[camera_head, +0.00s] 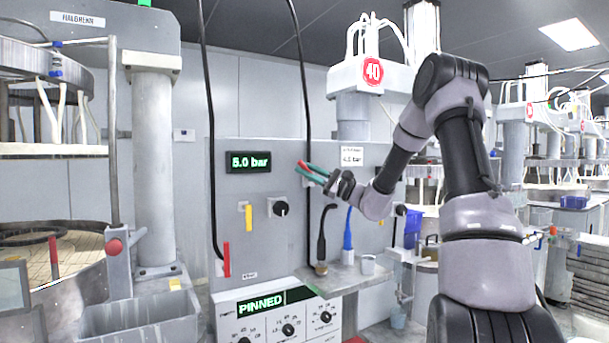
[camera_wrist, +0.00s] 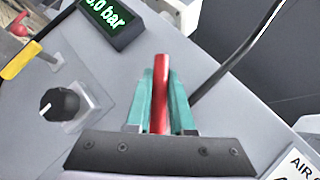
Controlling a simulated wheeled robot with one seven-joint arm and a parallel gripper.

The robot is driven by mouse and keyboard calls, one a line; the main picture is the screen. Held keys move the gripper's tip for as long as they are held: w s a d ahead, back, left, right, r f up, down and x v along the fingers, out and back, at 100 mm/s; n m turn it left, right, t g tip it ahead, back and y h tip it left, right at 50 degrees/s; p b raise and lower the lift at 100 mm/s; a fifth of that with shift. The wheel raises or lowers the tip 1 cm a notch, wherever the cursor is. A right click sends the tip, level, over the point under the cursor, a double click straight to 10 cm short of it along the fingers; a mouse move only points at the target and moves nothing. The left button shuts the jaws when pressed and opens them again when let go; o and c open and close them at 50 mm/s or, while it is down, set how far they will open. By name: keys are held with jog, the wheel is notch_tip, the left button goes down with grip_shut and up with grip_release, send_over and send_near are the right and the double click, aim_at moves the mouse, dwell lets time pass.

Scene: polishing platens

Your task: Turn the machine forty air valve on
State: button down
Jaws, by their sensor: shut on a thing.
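The red valve handle (camera_wrist: 161,92) lies lengthwise between the teal fingers of my gripper (camera_wrist: 158,85) in the wrist view, with its red tip standing out past them. In the head view my gripper (camera_head: 312,173) is at the grey panel below and left of the red "40" sign (camera_head: 372,72). The red handle (camera_head: 318,168) shows between the fingers there, slanting down to the right. My gripper is shut on it. The valve body behind the handle is hidden. Part of a white label reading "AIR" (camera_wrist: 297,165) shows at the wrist view's lower right corner.
A green "5.0 bar" display (camera_head: 249,162), a yellow handle (camera_head: 248,217) and a black knob (camera_head: 280,207) are on the panel to the left. A black hose (camera_head: 305,110) hangs close to the gripper. A "PINNED" console (camera_head: 275,312) stands below.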

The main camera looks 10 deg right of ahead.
jog(key=m+t, duration=0.3)
jog(key=d+m+t, duration=0.1)
jog(key=m, duration=0.1)
jog(key=shift+w+d+r+t, duration=0.1)
jog(key=shift+w+r+t, duration=0.05)
jog(key=shift+r+t, duration=0.2)
jog(key=shift+w+d+r+m+t+h, duration=0.1)
jog(key=shift+d+m+t+h, duration=0.25)
jog(key=shift+m+t+h, duration=1.1)
jog(key=shift+w+d+r+m+t+h, duration=0.15)
jog(key=shift+d+m+t+h, duration=0.45)
jog(key=shift+m, duration=1.5)
jog(key=shift+w+d+r+m+t+h, duration=0.1)
jog(key=shift+d+m+t+h, duration=0.05)
jog(key=shift+m+t+h, duration=1.4)
jog(key=shift+m, duration=0.4)
jog(key=c, duration=0.8)
grip_release()
jog(key=v, duration=1.1)
jog(key=shift+w, duration=0.15)
